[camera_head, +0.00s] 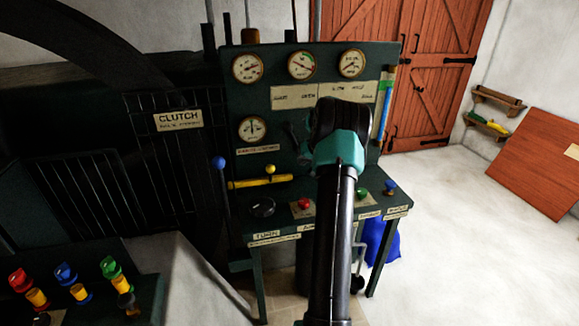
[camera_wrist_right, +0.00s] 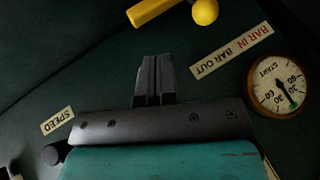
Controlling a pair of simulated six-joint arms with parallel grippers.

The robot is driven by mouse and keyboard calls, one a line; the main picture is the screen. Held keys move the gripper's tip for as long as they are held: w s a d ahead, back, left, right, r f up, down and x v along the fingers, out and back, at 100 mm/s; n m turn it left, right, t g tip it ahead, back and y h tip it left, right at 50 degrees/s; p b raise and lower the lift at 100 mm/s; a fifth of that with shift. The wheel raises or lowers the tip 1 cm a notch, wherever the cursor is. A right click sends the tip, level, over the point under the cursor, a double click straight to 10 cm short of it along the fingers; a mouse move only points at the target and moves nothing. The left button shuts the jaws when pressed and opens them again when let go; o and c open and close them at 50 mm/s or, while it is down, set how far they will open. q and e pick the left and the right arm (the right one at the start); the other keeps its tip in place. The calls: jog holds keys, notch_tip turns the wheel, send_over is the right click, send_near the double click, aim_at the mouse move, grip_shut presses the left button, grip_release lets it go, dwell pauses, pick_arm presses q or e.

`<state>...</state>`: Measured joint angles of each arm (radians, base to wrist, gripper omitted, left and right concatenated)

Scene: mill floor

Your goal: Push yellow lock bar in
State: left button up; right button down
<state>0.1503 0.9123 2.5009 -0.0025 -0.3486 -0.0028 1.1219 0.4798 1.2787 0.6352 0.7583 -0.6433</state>
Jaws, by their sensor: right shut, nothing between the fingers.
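The yellow lock bar (camera_head: 250,183) lies across the front of the dark green control panel, with a yellow ball knob (camera_head: 270,169) above it. The bar (camera_wrist_right: 152,10) and its knob (camera_wrist_right: 205,12) also show at the top edge of the right wrist view, partly cut off. My right gripper (camera_wrist_right: 154,64) is shut and empty. Its fingertips point toward the bar but are apart from it. In the head view my right arm is in front of the panel, to the right of the bar, and its fingers are hard to make out. My left gripper is out of view.
A "BAR IN BAR OUT" label (camera_wrist_right: 232,50) and a round dial (camera_wrist_right: 280,85) are beside the knob. A blue-knobbed lever (camera_head: 219,163) stands left of the bar. A red button (camera_head: 304,203) and a black dial (camera_head: 262,207) sit on the console below.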

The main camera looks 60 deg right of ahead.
jog(key=w+f, duration=0.6)
jog(key=w, duration=0.3)
jog(key=shift+w+a+f, duration=0.25)
jog(key=shift+a+f, duration=0.1)
jog(key=shift+a, duration=0.05)
jog(key=shift+w, duration=0.1)
